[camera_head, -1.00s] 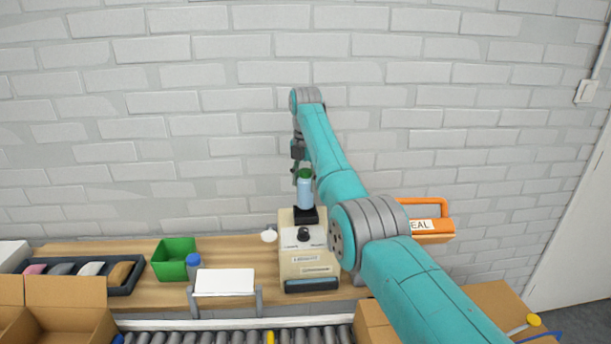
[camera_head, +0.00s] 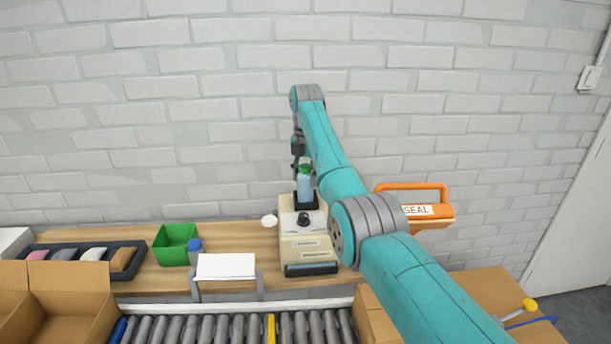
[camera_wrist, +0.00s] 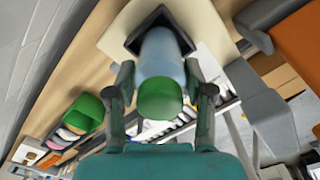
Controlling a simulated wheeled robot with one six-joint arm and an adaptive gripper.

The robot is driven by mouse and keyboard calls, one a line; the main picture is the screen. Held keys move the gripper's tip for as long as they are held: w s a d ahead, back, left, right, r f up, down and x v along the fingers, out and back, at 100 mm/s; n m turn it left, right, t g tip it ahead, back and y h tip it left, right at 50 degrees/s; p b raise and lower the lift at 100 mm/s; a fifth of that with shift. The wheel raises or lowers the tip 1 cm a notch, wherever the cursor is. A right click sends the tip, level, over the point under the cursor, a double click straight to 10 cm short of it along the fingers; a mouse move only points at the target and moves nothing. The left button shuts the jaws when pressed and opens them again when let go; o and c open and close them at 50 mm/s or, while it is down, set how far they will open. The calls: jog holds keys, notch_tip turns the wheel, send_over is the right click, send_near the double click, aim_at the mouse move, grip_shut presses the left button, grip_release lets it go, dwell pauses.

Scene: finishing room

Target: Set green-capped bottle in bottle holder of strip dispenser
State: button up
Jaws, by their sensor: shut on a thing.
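The green-capped bottle (camera_head: 304,185) has a pale blue body and stands upright at the black bottle holder (camera_head: 297,203) on top of the strip dispenser (camera_head: 306,250). My gripper (camera_head: 300,170) is shut on the bottle near its cap. In the wrist view, my gripper's fingers (camera_wrist: 161,92) close on both sides of the bottle (camera_wrist: 160,55), below the green cap. The bottle's lower end is inside the square black holder (camera_wrist: 136,42), with its base hidden by the holder's walls.
On the bench, a green bin (camera_head: 172,250), a blue-capped bottle (camera_head: 195,250) and a white panel (camera_head: 226,266) stand left of the dispenser. An orange sealer (camera_head: 430,213) is at right. A roller conveyor (camera_head: 230,330) runs in front.

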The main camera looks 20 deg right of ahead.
jog(key=o, duration=1.7)
jog(key=shift+o, duration=0.2)
jog(key=shift+r, duration=0.1)
jog(key=shift+r, duration=1.05)
jog(key=shift+r, duration=0.1)
jog(key=shift+r, duration=2.85)
